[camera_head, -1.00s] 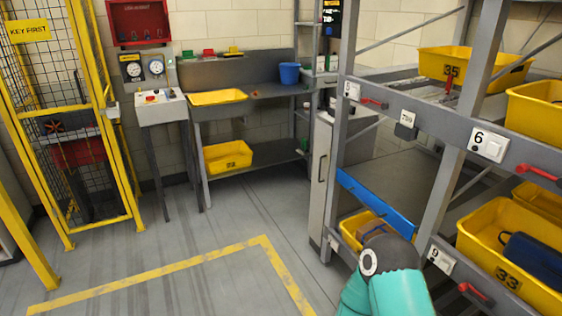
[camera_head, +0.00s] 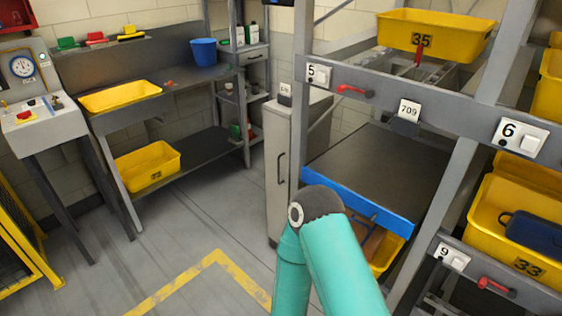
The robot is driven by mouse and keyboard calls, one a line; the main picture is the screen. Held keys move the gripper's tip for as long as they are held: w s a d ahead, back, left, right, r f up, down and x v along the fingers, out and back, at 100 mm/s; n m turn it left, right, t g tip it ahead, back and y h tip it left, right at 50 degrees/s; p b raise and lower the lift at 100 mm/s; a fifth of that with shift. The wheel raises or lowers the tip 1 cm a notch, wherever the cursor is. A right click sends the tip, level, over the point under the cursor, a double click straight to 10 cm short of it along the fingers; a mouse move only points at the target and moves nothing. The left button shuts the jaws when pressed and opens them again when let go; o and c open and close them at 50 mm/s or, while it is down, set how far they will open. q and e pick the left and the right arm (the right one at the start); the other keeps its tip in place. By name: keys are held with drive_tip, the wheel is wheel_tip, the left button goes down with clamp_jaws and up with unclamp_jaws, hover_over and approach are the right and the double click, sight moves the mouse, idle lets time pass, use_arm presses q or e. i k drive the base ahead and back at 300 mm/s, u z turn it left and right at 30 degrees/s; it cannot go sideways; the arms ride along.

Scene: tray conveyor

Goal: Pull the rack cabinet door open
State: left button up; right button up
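A narrow light-grey cabinet (camera_head: 310,118) stands at the left end of the tray rack. Its door (camera_head: 277,140) faces left and carries a dark vertical bar handle (camera_head: 281,168). The door looks shut. One of my teal arms (camera_head: 340,262) rises from the bottom edge, with its dark joint just in front of and right of the cabinet's lower part, hiding some of it. Neither of my grippers shows in the picture.
The rack (camera_head: 390,95) with yellow trays, red levers and a blue-edged shelf (camera_head: 357,196) fills the right. A dark bench (camera_head: 190,90) with a blue bucket (camera_head: 203,52) stands behind left. A control stand (camera_head: 45,125) is at left. The floor before the cabinet is clear.

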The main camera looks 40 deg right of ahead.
sight(276, 128)
drive_tip(key=z, duration=0.35)
drive_tip(key=i, duration=1.25)
drive_tip(key=z, duration=0.45)
drive_tip(key=k, duration=0.8)
drive_tip(key=z, duration=0.25)
drive_tip(key=i, duration=0.85)
drive_tip(key=u, duration=0.05)
